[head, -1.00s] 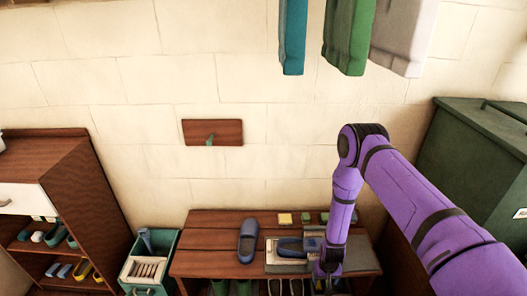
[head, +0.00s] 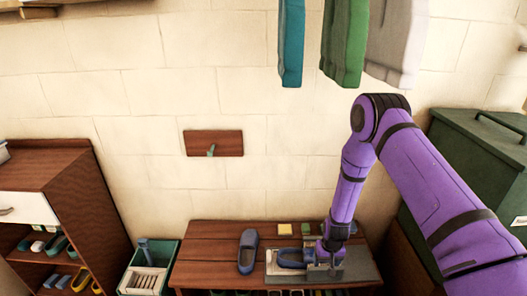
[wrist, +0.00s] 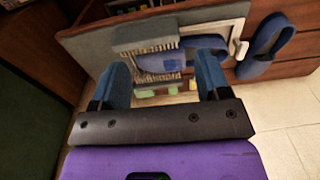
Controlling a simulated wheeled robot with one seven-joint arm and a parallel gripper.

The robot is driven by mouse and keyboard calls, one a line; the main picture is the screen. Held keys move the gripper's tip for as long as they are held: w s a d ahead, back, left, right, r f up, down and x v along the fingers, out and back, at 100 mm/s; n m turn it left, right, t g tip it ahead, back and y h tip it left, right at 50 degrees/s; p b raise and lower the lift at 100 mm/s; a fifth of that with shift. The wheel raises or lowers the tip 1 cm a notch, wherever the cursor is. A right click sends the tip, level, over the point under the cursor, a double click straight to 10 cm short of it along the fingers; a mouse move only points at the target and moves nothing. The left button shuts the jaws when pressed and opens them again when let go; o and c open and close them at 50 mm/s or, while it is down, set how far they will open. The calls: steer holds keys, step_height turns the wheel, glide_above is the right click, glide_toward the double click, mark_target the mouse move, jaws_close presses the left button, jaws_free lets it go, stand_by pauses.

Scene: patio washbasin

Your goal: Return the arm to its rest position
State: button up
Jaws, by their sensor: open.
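My purple arm reaches down over the wooden bench. My gripper (head: 326,262) hangs above the right part of the bench. In the wrist view my gripper (wrist: 162,64) shows two blue fingers spread wide apart with nothing held between them. Beyond the fingers are a grey block with bristles (wrist: 147,48) and a blue slipper (wrist: 205,42) lying by it. The head view shows this slipper (head: 291,257) on a pale tray, partly hidden by my gripper.
A second blue slipper (head: 248,252) lies on the bench (head: 207,243). A shelf cabinet (head: 75,185) and a teal crate (head: 166,256) stand left. A dark green box (head: 475,160) stands right, near my arm. Towels (head: 343,40) hang above.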

step_height(320, 180, up, 32)
steer(key=w+d+f+t, duration=0.1)
steer(key=w+d, duration=0.1)
steer(key=s+d+r+t, duration=0.1)
steer(key=s+r, duration=0.3)
steer(key=r, duration=0.5)
steer(key=s+d+r+t, duration=0.1)
steer(key=s+r, duration=0.4)
steer(key=r, duration=0.5)
steer(key=s+d+r, duration=0.1)
steer(key=s+r, duration=0.5)
steer(key=s, duration=0.6)
steer(key=s+d+r+t, duration=0.1)
steer(key=s+r, duration=0.5)
steer(key=s, duration=0.6)
steer(key=shift+s+d+t, duration=0.2)
steer(key=shift+d+t, duration=0.1)
steer(key=shift+d, duration=0.3)
steer(key=shift+o, duration=0.4)
steer(key=shift+w, duration=0.1)
